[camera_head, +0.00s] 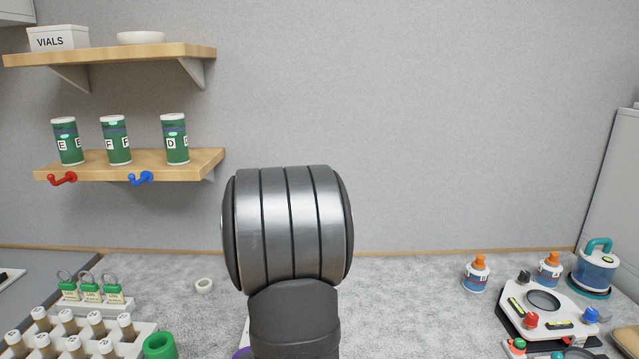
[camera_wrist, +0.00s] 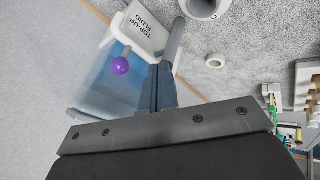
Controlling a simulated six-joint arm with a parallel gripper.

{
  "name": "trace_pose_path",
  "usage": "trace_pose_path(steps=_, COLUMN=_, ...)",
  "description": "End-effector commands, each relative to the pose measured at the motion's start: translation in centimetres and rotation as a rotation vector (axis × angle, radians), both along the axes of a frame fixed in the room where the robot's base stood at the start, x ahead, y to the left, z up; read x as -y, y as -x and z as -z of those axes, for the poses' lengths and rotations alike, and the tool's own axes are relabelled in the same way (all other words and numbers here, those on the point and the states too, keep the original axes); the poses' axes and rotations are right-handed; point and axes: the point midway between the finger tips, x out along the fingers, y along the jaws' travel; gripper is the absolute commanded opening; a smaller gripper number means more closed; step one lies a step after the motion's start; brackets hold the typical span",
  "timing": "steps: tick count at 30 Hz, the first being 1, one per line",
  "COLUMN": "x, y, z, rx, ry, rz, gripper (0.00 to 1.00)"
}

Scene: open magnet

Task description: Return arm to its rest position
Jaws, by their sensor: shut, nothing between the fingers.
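My gripper (camera_wrist: 158,75) shows in the wrist view with its two fingers together and nothing between them. A container with a clear blue body and a white part (camera_wrist: 145,30) reading "TOP-UP FLUID" lies beyond the fingers, and they overlap it in the picture. I cannot tell whether they touch it. A purple knob (camera_wrist: 120,66) shows beside the fingers. In the head view my arm's grey link rises in the middle and hides part of the bench; the gripper itself is not seen there.
A white-and-black device (camera_head: 548,307) stands at the right, near orange-capped bottles (camera_head: 477,275) and a blue-and-white canister (camera_head: 595,270). A vial rack (camera_head: 75,338) is at lower left.

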Motion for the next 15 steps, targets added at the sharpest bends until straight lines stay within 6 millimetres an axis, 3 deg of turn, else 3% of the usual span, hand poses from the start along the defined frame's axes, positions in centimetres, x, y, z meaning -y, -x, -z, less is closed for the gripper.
trace_pose_path(steps=15, x=-1.9, y=1.2, z=0.0, rx=0.000, ry=0.001, rz=0.200, gripper=0.00)
